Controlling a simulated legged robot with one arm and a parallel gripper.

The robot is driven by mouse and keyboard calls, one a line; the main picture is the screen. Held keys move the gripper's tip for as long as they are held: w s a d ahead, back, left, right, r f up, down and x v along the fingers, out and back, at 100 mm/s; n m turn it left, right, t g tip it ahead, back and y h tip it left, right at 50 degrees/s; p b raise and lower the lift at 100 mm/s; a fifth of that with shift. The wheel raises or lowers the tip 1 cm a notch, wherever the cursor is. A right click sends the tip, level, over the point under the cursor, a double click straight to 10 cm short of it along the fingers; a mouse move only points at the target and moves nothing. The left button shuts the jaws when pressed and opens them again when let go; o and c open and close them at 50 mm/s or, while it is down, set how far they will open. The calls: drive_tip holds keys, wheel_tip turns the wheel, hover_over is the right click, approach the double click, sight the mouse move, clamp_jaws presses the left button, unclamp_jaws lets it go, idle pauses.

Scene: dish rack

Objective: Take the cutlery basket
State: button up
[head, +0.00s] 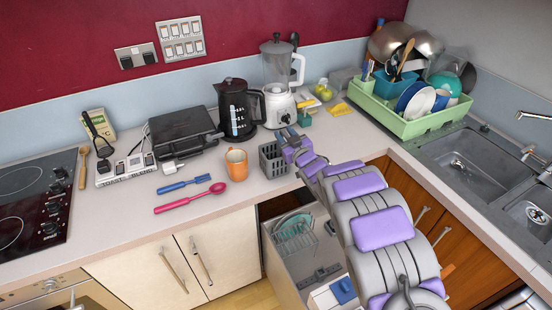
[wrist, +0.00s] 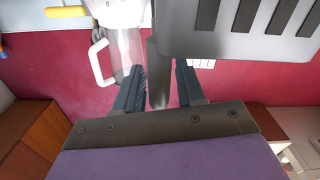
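The cutlery basket (head: 270,161) is a small grey slotted box standing upright on the worktop, just left of my arm's end. My gripper (head: 287,137) is at the basket's upper right side in the head view. In the wrist view, a grey slotted panel that looks like the basket (wrist: 240,42) fills the top right. There my gripper (wrist: 159,82) has its two dark fingers apart. A dark upright strip shows between them; I cannot tell whether it is the basket's wall or whether the fingers touch it.
Pink (head: 190,199) and blue (head: 184,184) utensils lie front left. A green dish rack (head: 405,124) is at right. An open drawer (head: 300,265) lies below.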

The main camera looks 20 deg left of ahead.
clamp_jaws()
idle(0.5)
